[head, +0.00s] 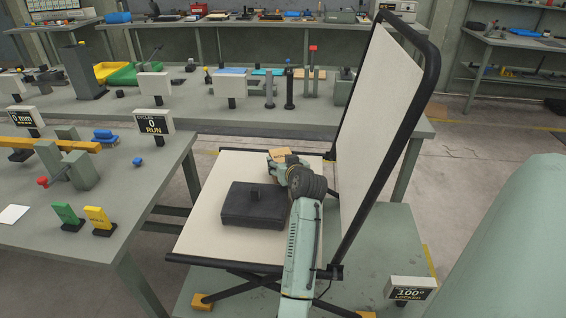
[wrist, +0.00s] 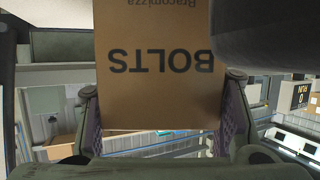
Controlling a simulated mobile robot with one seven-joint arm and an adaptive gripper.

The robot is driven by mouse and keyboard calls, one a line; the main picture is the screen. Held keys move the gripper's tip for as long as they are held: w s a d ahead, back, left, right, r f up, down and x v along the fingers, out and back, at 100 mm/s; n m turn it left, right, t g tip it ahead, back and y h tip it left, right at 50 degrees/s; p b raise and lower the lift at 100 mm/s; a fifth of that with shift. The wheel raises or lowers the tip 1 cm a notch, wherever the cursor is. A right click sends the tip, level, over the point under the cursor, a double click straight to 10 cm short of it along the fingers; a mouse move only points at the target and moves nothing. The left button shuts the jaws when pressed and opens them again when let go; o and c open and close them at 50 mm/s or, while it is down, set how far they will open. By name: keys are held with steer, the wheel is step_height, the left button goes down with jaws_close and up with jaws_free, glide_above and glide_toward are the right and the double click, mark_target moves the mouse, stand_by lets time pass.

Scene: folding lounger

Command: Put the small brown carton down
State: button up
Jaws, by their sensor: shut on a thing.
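The small brown carton (head: 279,153) shows as a small tan patch at the far end of my gripper in the head view. In the wrist view the carton (wrist: 160,95) fills the middle, with "BOLTS" upside down on its face. My gripper (head: 282,164) is shut on it, with one finger on each side. The gripper is over the rear part of the lounger's pale seat (head: 200,205), left of its raised backrest (head: 378,110). My arm hides part of the seat. I cannot tell whether the carton touches the seat.
A sign reading 100° LOCKED (head: 411,290) stands at lower right. A workbench (head: 100,180) is at left, another bench (head: 215,108) behind. The seat's left strip is bare.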

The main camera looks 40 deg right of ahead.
steer(key=o, duration=1.6)
steer(key=shift+f, duration=0.1)
steer(key=shift+s, duration=0.1)
steer(key=b+v, duration=0.3)
steer(key=v, duration=0.9)
steer(key=shift+b, duration=0.4)
steer(key=shift+r, duration=0.25)
